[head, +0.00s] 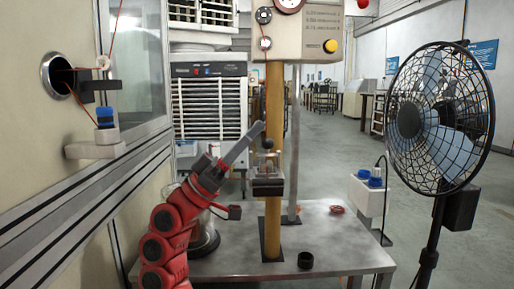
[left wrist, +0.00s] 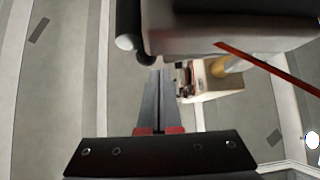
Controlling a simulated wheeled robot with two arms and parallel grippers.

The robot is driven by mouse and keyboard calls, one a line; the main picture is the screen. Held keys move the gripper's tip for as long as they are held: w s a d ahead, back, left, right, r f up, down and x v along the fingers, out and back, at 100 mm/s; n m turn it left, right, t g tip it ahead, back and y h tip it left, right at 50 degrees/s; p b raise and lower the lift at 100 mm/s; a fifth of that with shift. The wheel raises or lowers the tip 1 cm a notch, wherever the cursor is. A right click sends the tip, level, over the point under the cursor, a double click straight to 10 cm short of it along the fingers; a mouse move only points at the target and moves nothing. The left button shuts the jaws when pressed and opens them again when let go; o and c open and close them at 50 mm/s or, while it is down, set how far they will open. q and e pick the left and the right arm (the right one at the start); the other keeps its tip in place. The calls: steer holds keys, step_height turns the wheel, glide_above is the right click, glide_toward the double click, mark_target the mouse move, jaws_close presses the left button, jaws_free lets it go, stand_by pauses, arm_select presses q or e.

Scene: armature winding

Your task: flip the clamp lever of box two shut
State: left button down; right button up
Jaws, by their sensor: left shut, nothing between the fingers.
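A dark clamp-like block (head: 267,184) sits on the yellow post, with a dark ball knob (head: 267,143) above it that may be its lever end. No label shows which part is box two. My left gripper (head: 257,130) reaches up from the lower left, its long grey fingers shut and empty. The tips are just left of and above the knob; contact cannot be told. In the left wrist view the shut fingers (left wrist: 160,75) point toward a large grey block (left wrist: 220,35). A round-ended piece (left wrist: 125,42) shows at its left. My right gripper is not in view.
A beige box (head: 298,35) tops the post. A red wire (left wrist: 270,70) crosses beside the grey block. A fan (head: 440,120) stands at right.

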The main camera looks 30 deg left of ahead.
arm_select(q)
steer(key=shift+s+r, duration=0.2)
steer(key=shift+r, duration=0.05)
steer(key=shift+s, duration=0.1)
steer(key=p+v, duration=0.2)
steer(key=v, duration=1.5)
steer(key=shift+f, duration=0.25)
